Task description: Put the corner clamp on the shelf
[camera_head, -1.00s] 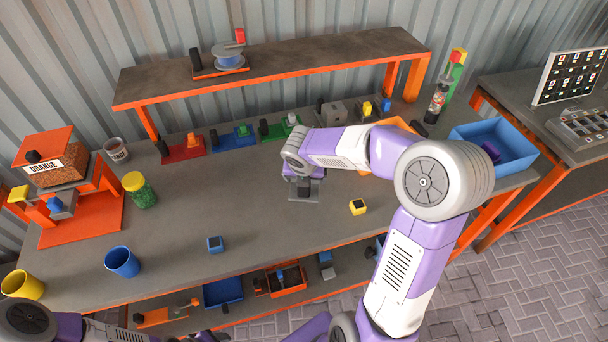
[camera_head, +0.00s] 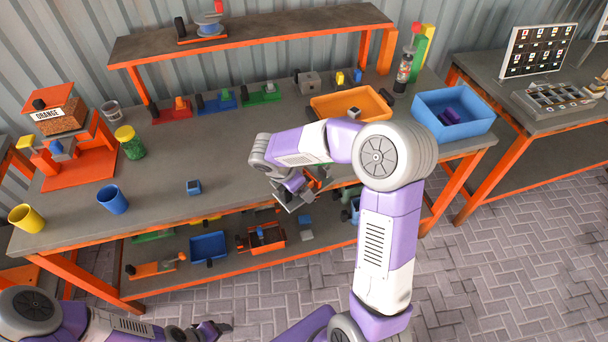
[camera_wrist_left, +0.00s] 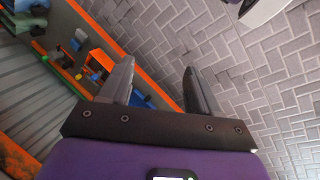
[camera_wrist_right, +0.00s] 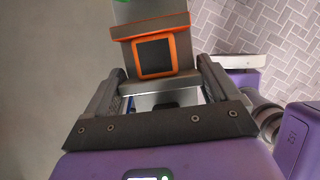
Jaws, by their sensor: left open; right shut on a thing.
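My right gripper (camera_wrist_right: 158,92) is shut on a grey piece with an orange-framed dark square, seemingly the corner clamp (camera_wrist_right: 155,55). In the head view the clamp (camera_head: 292,199) hangs tilted at the bench's front edge, partly hidden by my right gripper (camera_head: 300,186). The low shelf (camera_head: 190,247) under the bench holds bins and tools; part lies behind my arm. A raised shelf (camera_head: 270,32) stands at the back of the bench. My left gripper (camera_wrist_left: 158,78) is open and empty. It shows low in front of the bench in the head view (camera_head: 220,328).
On the bench are an orange tray (camera_head: 335,105), a large blue bin (camera_head: 455,115), a blue cup (camera_head: 112,199) and a yellow cup (camera_head: 26,218). Paved floor in front is clear.

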